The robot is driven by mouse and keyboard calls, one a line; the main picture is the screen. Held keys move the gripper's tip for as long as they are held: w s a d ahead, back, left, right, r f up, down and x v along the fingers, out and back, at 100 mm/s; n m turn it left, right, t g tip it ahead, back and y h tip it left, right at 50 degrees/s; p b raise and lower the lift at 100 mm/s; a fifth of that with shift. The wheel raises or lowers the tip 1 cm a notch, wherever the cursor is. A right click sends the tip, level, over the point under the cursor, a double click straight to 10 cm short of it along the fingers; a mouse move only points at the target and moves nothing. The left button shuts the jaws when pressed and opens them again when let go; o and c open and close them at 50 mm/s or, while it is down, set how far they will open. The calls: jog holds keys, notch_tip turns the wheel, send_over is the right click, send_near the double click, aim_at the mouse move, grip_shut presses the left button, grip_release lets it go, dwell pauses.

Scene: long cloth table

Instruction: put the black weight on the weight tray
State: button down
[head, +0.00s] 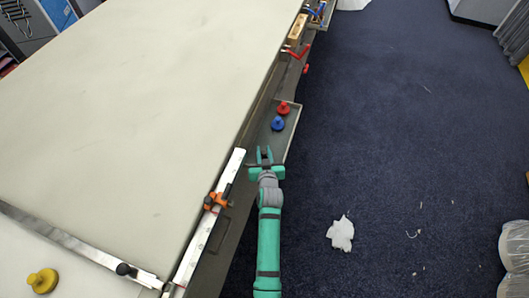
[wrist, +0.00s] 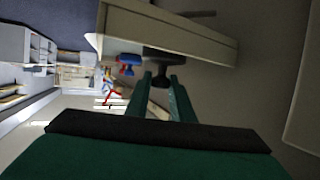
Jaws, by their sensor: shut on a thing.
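The black weight (wrist: 165,79) is between my gripper's fingertips (wrist: 159,88) in the wrist view, its wide part just beyond them. In the head view my gripper (head: 264,155) is shut on it, and the weight is mostly hidden there. The weight tray (head: 294,131) is a shallow grey tray at the table's right edge, just ahead of my gripper. It also shows in the wrist view (wrist: 200,38), with the black weight close to it; I cannot tell whether they touch. A blue weight (head: 278,124) and a red weight (head: 283,108) stand on the tray.
A metal rail with an orange clamp (head: 216,200) runs along the table edge, left of my arm. A yellow weight (head: 43,280) and a black knob (head: 124,269) are at the lower left. A wooden block (head: 297,28) lies beyond the tray. The pale tabletop (head: 150,110) is clear.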

jog(key=shift+d+f, duration=0.1)
jog(key=c, duration=1.5)
grip_release()
jog(key=shift+f, duration=0.1)
jog(key=shift+c, duration=0.2)
jog(key=s+f+v, duration=0.1)
jog(key=f+v, duration=0.1)
jog(key=v, duration=0.9)
jog(key=s+f+v, duration=0.1)
jog(key=f+v, duration=0.2)
jog(key=v, duration=0.8)
jog(key=s+r, duration=0.6)
jog(key=s, duration=0.6)
jog(key=s+a+r+m+t+h, duration=0.1)
jog(key=s+r, duration=0.5)
jog(key=s, duration=0.7)
jog(key=shift+a, duration=0.25)
